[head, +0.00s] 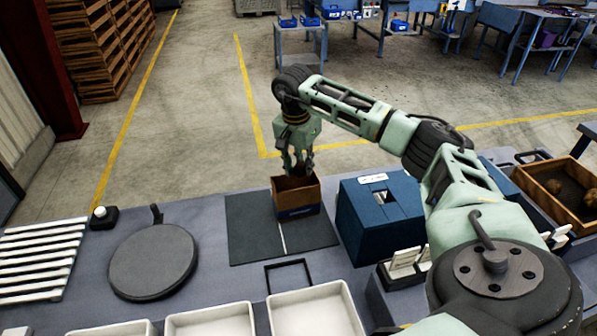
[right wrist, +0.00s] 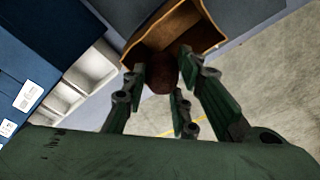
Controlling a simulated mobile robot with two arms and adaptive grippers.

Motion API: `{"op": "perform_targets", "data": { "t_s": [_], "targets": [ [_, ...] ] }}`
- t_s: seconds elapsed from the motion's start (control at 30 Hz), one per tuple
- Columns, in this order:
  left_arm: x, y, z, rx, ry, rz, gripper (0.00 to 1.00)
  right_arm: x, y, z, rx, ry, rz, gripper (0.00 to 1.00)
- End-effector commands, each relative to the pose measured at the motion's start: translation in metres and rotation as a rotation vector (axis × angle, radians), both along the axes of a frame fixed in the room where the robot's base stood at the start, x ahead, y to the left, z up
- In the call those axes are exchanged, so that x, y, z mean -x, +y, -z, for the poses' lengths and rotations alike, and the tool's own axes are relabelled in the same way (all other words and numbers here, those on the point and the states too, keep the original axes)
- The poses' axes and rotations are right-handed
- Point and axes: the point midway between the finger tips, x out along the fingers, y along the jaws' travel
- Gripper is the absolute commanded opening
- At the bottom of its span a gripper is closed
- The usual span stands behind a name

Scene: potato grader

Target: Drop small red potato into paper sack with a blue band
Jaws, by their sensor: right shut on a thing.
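My right gripper (head: 298,165) is just above the open top of a brown paper sack (head: 297,200) with a blue band low on its side. In the right wrist view the gripper (right wrist: 165,88) is shut on a small dark reddish potato (right wrist: 162,72). The potato shows between the fingers, in front of the sack's opening (right wrist: 203,22). The sack stands upright on a dark mat. In the head view the fingers hide the potato. I cannot tell whether the fingertips are inside the sack's rim. My left gripper is not in view.
A blue box (head: 355,228) stands right of the sack. A round dark plate (head: 153,262) and a white slatted rack (head: 35,262) lie to the left. White trays (head: 338,295) line the front. A wooden crate (head: 540,175) with potatoes is at right. The dark mat (head: 250,235) is clear left of the sack.

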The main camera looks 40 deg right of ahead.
Motion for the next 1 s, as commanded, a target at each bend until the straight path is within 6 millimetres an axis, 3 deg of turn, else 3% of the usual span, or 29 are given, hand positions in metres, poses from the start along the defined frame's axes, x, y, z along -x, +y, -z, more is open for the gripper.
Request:
{"op": "perform_targets", "data": {
  "t_s": [0.03, 0.13, 0.47, 0.5, 0.7, 1.0],
  "targets": [
    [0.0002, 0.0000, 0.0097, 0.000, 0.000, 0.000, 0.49, 0.0000, 0.0001, 0.0111, 0.000, 0.000, 0.000, 0.01],
    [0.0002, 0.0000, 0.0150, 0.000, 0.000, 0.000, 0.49, 0.0001, 0.0002, 0.0184, -0.001, 0.000, 0.000, 0.01],
    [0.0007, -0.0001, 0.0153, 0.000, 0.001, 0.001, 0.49, -0.0001, 0.0002, 0.0197, 0.000, -0.001, 0.001, 0.01],
    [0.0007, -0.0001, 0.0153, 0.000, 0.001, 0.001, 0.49, -0.0001, 0.0002, 0.0197, 0.000, -0.001, 0.001, 0.30],
    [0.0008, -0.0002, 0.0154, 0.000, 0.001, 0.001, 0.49, -0.0001, 0.0003, 0.0197, 0.000, -0.001, 0.001, 0.47],
    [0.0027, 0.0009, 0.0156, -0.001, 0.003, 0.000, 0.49, -0.0001, 0.0004, 0.0193, 0.000, -0.001, 0.000, 0.48]
  ]
}}
